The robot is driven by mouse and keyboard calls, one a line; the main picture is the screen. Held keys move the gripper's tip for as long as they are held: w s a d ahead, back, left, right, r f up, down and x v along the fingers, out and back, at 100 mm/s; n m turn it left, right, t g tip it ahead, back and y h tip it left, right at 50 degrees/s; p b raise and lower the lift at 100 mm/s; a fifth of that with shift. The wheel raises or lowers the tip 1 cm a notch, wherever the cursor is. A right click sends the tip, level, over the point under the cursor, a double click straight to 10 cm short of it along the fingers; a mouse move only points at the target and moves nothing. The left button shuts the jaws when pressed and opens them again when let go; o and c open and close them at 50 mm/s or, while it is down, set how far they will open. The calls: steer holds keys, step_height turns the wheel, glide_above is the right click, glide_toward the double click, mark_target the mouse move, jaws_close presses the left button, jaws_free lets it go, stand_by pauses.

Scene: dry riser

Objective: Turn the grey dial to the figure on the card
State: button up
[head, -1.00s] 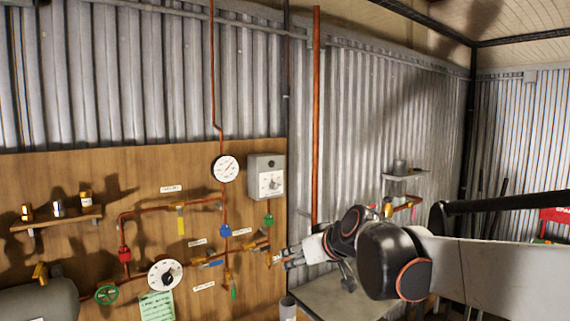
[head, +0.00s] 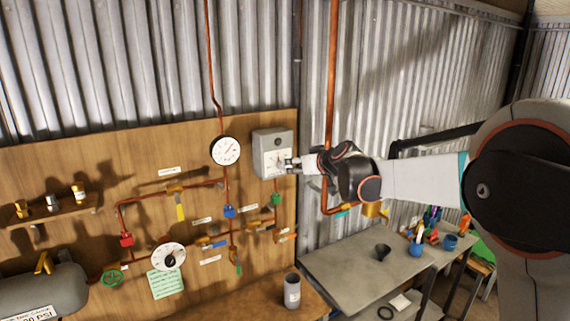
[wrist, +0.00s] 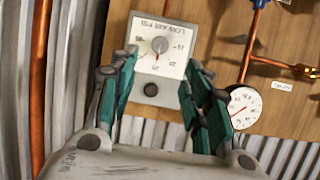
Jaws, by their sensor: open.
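The grey dial is a grey knob (wrist: 160,45) on a white numbered face, on a grey box (head: 262,137) on the wooden board. In the wrist view the face appears upside down and reads "LOW AIR PSI". The knob's exact setting is too small to read. My gripper (head: 291,165) is at the right edge of the dial face in the head view. In the wrist view my gripper (wrist: 161,66) is open and empty, its teal fingers on either side of the lower face. Contact cannot be told. A green card (head: 163,284) hangs low on the board; its writing is unreadable.
A round gauge (head: 225,150) sits left of the box. Copper pipes and coloured valves cover the board below, with a black-knobbed dial (head: 169,257). A vertical copper pipe (head: 333,80) runs right of the box. A grey bench (head: 340,270) stands below right.

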mark_target(282, 166)
steer(key=p+x, duration=0.1)
steer(key=x, duration=0.9)
steer(key=shift+w+a+f+p, duration=0.2)
steer(key=shift+p, duration=0.1)
steer(key=c, duration=1)
